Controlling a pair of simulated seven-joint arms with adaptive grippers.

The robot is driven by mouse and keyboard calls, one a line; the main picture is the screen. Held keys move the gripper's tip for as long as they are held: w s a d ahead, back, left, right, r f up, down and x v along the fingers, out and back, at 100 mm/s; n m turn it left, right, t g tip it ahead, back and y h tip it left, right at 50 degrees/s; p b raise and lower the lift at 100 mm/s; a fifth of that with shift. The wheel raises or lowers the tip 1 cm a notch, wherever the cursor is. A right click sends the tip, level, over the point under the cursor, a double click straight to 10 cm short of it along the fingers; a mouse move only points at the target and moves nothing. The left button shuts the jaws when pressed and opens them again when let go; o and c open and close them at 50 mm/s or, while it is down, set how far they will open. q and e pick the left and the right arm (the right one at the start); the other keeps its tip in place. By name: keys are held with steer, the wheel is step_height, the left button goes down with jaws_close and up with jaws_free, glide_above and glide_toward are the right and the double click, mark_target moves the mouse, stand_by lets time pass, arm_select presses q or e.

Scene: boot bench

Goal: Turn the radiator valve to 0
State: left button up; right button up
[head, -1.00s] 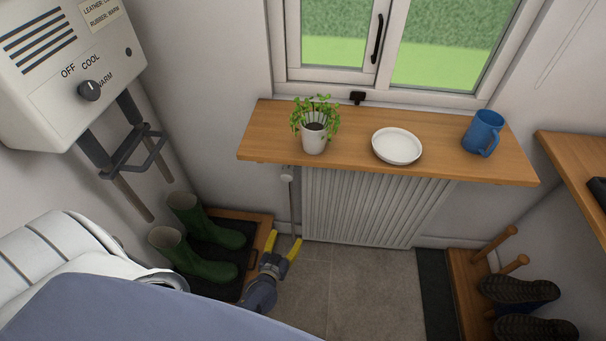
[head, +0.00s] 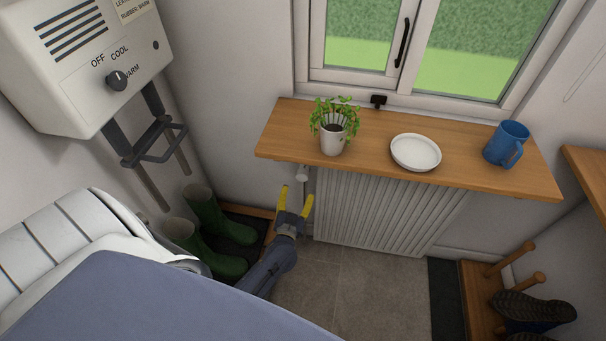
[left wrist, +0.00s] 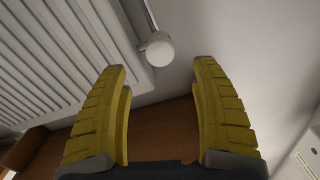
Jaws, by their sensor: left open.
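The radiator valve (head: 302,173) is a small white knob at the upper left corner of the ribbed white radiator (head: 375,215), just under the wooden shelf. In the left wrist view the valve (left wrist: 157,49) is a pale round knob on a thin pipe, beyond and between the yellow fingertips. No number on it can be read. My left gripper (head: 296,198) has yellow fingers, is open and empty, and is a little below the valve in the head view, apart from it. It also shows in the left wrist view (left wrist: 160,90). My right gripper is not in view.
The wooden shelf (head: 465,180) above the radiator holds a potted plant (head: 333,138), a white plate (head: 415,152) and a blue mug (head: 505,143). Green boots (head: 218,225) stand left of my left gripper. A heater box (head: 85,60) with a dial hangs on the left wall.

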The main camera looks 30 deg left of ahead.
mark_target(301, 179)
arm_select(q)
steer(key=x, duration=1)
steer(key=shift+w+a+f, duration=0.1)
steer(key=shift+w, duration=0.1)
steer(key=c, duration=1.3)
